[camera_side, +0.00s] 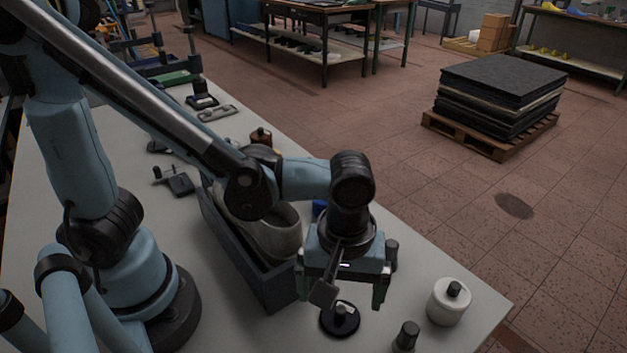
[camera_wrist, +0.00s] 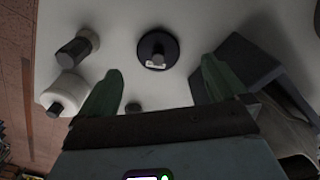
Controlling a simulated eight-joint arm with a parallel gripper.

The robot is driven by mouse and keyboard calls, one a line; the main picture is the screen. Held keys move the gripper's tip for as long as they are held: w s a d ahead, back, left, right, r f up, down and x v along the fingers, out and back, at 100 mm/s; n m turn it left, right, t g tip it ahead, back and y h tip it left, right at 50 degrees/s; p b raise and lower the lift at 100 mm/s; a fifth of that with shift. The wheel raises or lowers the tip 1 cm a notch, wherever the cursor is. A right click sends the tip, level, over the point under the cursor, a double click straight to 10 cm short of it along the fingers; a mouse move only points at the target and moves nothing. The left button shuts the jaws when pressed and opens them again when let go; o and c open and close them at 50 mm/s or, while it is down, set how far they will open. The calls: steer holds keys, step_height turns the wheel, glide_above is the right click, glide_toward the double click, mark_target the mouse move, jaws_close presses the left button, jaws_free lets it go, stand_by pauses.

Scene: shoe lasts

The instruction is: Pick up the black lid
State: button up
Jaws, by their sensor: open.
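The black lid (camera_side: 327,327) is a flat round disc with a raised knob, lying on the pale table near its front edge. It also shows in the wrist view (camera_wrist: 144,51), ahead of my fingertips, with a small light patch by its knob. My gripper (camera_side: 340,298) points down above the lid, its two green fingers spread wide. In the wrist view my gripper (camera_wrist: 161,66) has nothing between its fingers. The fingers appear apart from the lid; the exact height gap is hard to tell.
A dark grey bin (camera_side: 264,284) holding a pale shoe last (camera_side: 275,235) stands close left of my gripper. A white jar (camera_side: 446,309) with a black knob and a small dark bottle (camera_side: 406,336) stand to the right. Bare table (camera_side: 225,320) lies at front left.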

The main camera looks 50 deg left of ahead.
mark_target(341, 310)
steer(key=shift+w+f, duration=0.2)
steer(key=shift+f, duration=2.45)
steer(key=c, duration=1.1)
steer(key=shift+c, duration=0.2)
steer(key=shift+r, duration=0.15)
